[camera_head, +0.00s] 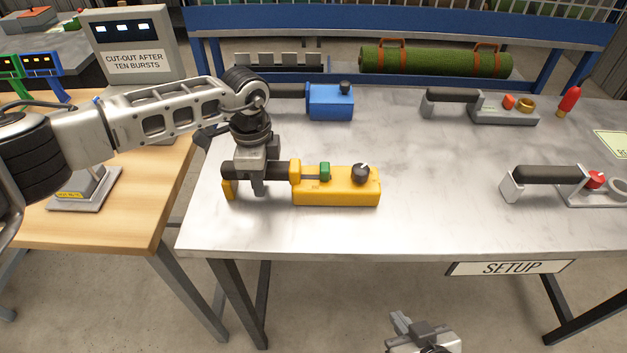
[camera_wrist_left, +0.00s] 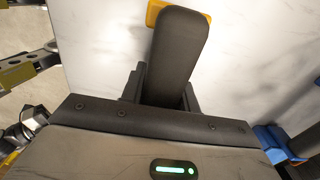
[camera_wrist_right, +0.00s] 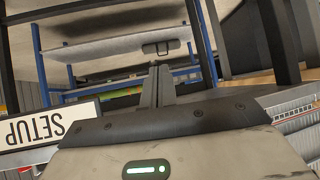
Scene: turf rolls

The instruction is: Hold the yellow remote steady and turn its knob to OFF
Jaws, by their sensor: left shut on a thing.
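The yellow remote (camera_head: 337,192) lies on the grey-white table. It has a green slider or button (camera_head: 324,171), a black knob (camera_head: 361,172) with a pale pointer mark, and a black handle on its left. Which label the knob points to is too small to read. My left gripper (camera_head: 258,184) is shut on the black handle, which also shows between its fingers in the left wrist view (camera_wrist_left: 172,65). My right gripper (camera_head: 400,325) is in front of the table, below its front edge, away from the remote. In the right wrist view its fingers (camera_wrist_right: 156,85) are together and empty.
A blue remote (camera_head: 330,101) lies behind the yellow one. Grey tools with black handles (camera_head: 505,110) (camera_head: 545,174) lie to the right, with a red-tipped piece (camera_head: 568,101). A green turf roll (camera_head: 435,62) is on the back shelf. A SETUP sign (camera_head: 511,267) hangs at the front edge.

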